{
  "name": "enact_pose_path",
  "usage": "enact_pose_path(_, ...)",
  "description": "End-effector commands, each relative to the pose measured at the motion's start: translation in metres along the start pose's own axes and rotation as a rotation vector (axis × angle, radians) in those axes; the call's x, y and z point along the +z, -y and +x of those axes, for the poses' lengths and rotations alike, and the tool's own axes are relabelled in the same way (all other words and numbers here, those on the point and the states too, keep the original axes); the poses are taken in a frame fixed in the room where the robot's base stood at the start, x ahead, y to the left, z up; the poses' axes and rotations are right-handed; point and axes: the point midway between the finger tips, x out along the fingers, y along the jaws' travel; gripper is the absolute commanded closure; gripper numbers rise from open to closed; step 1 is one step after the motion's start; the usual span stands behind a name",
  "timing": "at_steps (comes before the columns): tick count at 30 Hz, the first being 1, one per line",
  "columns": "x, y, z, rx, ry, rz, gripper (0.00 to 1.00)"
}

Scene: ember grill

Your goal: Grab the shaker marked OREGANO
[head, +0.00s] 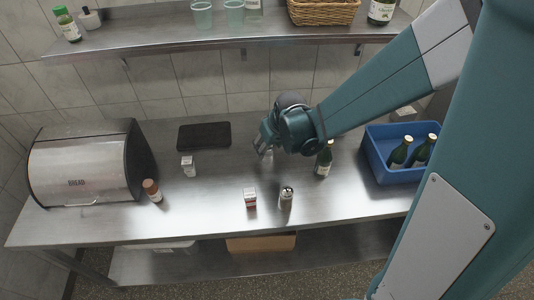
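I cannot read OREGANO on anything here; the labels are too small. A shaker with a dark and silver top (286,197) stands near the front middle of the steel counter. My gripper (262,152) is over the back middle of the counter, behind and left of the shaker. Something pale shows just beside its fingers, partly hidden. The fingers are too small and dark to tell open from shut.
A green bottle (324,160) stands right of my gripper. A blue crate (375,160) holds bottles. The bread bin (80,165) is left; a shelf (150,38) hangs above.

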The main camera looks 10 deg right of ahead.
Motion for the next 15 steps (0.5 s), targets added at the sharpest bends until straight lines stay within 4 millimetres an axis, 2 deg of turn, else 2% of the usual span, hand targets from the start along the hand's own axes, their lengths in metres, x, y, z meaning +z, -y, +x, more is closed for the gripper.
enact_pose_path(8,0.0,0.0,0.003,0.0,0.0,0.0,0.53)
enact_pose_path(15,0.0,0.0,0.018,0.0,0.0,0.0,0.53)
